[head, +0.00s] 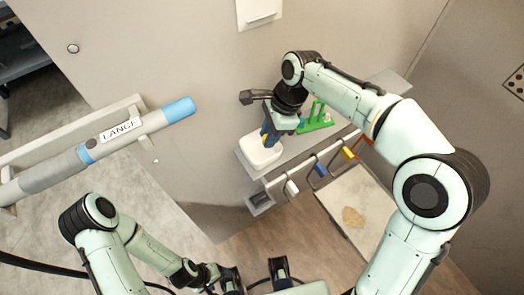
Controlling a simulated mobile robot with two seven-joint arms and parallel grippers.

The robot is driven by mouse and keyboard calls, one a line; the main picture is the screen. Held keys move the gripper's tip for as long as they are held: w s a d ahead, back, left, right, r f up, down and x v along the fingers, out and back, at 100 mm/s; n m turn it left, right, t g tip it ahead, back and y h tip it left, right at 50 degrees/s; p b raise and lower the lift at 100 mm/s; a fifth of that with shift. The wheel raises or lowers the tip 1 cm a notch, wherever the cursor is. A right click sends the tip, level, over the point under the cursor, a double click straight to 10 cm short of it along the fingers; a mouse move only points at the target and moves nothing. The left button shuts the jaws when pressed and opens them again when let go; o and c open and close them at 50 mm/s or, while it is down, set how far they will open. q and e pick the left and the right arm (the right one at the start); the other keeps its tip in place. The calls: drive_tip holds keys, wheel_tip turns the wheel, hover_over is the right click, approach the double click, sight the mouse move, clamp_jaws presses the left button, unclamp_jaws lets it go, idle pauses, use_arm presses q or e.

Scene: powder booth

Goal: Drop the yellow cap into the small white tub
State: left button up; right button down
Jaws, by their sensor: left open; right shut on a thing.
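The small white tub (257,154) stands on a grey shelf near the middle of the head view. My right gripper (267,136) reaches down from the right and is shut on the yellow cap (265,139). Only a small yellow piece of the cap shows between the fingers. The cap appears over the tub's upper right part; I cannot tell how high above it. My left gripper (257,279) is open and empty at the bottom edge, far from the tub.
A green rack (316,120) stands on the shelf (290,151) right of the tub. Hooks with coloured tags, including a blue one (320,170), hang along the shelf's front. A grey lance (120,137) with blue bands lies in a holder at left.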

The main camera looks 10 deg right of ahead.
drive_tip(key=c, duration=0.8)
unclamp_jaws()
drive_tip(key=shift+c, duration=0.2)
drive_tip(key=shift+r, duration=0.1)
use_arm(q)
drive_tip(key=r+p, duration=0.1)
drive_tip(key=w+r+p, duration=0.1)
drive_tip(key=r+p, duration=0.1)
drive_tip(key=shift+w+r, duration=0.25)
drive_tip(key=shift+r, duration=0.1)
use_arm(e)
drive_tip(key=v, duration=1.3)
use_arm(q)
drive_tip(key=shift+s, duration=0.15)
use_arm(e)
drive_tip(key=shift+d+r, duration=0.1)
